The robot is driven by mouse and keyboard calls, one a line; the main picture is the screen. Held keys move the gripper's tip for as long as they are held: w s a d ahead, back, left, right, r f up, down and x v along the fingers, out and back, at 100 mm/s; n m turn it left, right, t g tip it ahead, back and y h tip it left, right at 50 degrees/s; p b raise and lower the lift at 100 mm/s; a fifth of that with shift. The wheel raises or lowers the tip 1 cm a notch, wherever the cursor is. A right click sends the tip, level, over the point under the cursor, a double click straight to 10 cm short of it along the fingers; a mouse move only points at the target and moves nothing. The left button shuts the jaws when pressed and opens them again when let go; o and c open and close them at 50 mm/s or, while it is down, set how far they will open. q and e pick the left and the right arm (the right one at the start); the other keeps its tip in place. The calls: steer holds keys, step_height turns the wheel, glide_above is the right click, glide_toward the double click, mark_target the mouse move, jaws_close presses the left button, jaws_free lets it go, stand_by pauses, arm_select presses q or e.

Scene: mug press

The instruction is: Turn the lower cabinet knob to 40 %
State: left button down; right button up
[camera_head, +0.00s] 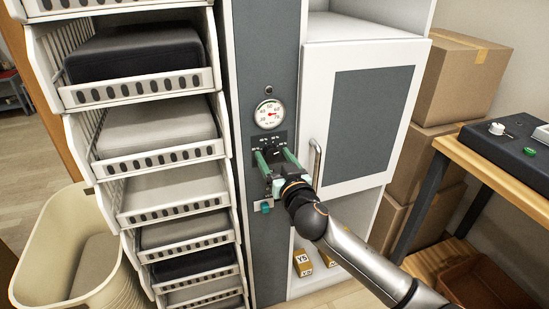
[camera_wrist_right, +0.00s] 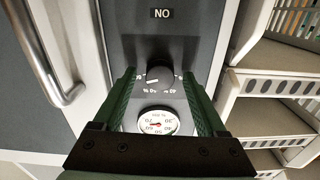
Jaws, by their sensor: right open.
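The dark round knob (camera_head: 272,150) sits on a black scale plate on the grey cabinet panel, just below a round white gauge (camera_head: 268,114). It also shows in the right wrist view (camera_wrist_right: 160,75), upside down, with white scale marks around it. My right gripper (camera_head: 272,154) is open, its two green fingers pointing at the panel on either side of the knob. In the right wrist view the fingertips (camera_wrist_right: 158,74) show a gap to the knob on both sides. The exact knob setting is too small to read. My left gripper is not in view.
A cabinet door with a metal handle (camera_head: 315,160) stands close right of my gripper. White drawers (camera_head: 165,150) line the left. A small teal part (camera_head: 265,208) sits below the gripper. Cardboard boxes (camera_head: 460,75) and a wooden table (camera_head: 500,170) are at the right.

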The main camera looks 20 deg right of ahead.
jaws_close()
stand_by(0.4)
